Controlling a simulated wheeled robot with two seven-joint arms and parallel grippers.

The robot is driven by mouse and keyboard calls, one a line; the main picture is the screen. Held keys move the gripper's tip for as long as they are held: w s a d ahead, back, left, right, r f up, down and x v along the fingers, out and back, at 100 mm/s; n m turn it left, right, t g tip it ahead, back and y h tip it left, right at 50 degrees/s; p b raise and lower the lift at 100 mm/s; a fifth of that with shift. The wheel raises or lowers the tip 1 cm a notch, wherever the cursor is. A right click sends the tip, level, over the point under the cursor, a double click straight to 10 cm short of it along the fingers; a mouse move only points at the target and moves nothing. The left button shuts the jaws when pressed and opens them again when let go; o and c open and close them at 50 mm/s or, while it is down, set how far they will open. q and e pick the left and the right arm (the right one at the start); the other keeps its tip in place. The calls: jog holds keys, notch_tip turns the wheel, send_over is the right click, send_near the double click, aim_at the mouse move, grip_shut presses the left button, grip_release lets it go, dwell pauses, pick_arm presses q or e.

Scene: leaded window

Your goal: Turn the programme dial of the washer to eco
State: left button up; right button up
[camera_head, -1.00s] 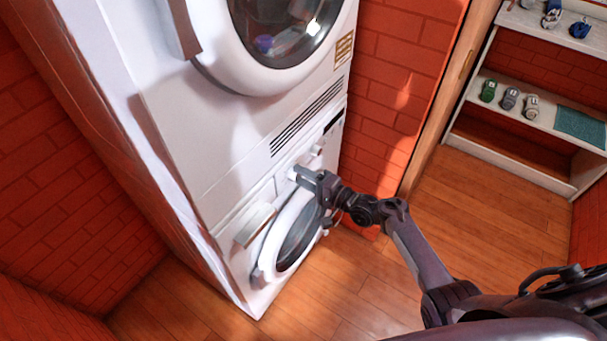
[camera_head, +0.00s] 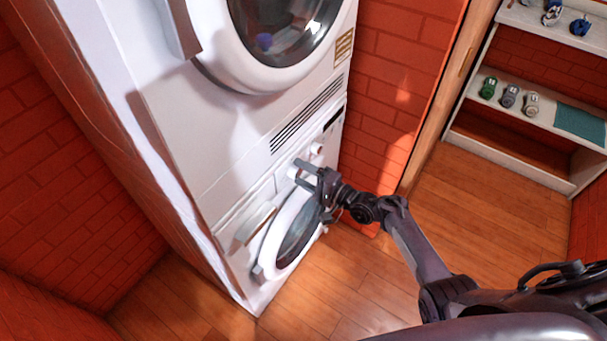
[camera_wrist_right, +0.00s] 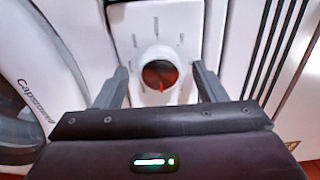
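The stacked lower washer (camera_head: 235,215) has a white programme dial (camera_head: 292,173) on its panel. In the right wrist view the dial (camera_wrist_right: 160,72) shows a dark reddish face with a red pointer line directed roughly downward. Small marks fan out above it, too small to read. My right gripper (camera_head: 303,172) is at the panel with its fingers apart. In the right wrist view the gripper (camera_wrist_right: 158,85) has one finger on each side of the dial, with a visible gap on both sides. My left gripper is out of view.
A second white knob (camera_head: 317,149) sits further right on the panel. The washer's round door (camera_head: 290,235) is below, and the detergent drawer handle (camera_head: 254,222) is to the left. The upper machine (camera_head: 230,110) stands above. A brick wall (camera_head: 385,110) and shelf (camera_head: 520,158) are at right.

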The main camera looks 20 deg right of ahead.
jog(key=v, duration=0.7)
jog(key=shift+s+d, duration=0.25)
jog(key=shift+s, duration=0.1)
jog(key=s+a+f+n+g+h, duration=0.1)
jog(key=s+f+n+g+h, duration=0.1)
jog(key=s+f, duration=0.55)
jog(key=s+f+n+g+h, duration=0.2)
jog(key=s+f, duration=0.2)
jog(key=f, duration=0.6)
jog(key=s+a+f+n+g+h, duration=0.1)
jog(key=s+f+g+h, duration=0.1)
jog(key=s+f, duration=0.5)
jog(key=s+d+f+n+g+h, duration=0.1)
jog(key=s+f, duration=0.3)
jog(key=s, duration=0.4)
jog(key=s+f+n+g+h, duration=0.2)
jog(key=s+f+n+g, duration=0.1)
jog(key=s, duration=0.5)
jog(key=s+d+f+n+g+h, duration=0.1)
jog(key=s+f+n+g+h, duration=0.1)
jog(key=s+f, duration=0.5)
jog(key=shift+s+d+n+g, duration=0.3)
jog(key=shift+s+n+g, duration=0.3)
jog(key=shift+s+n, duration=0.45)
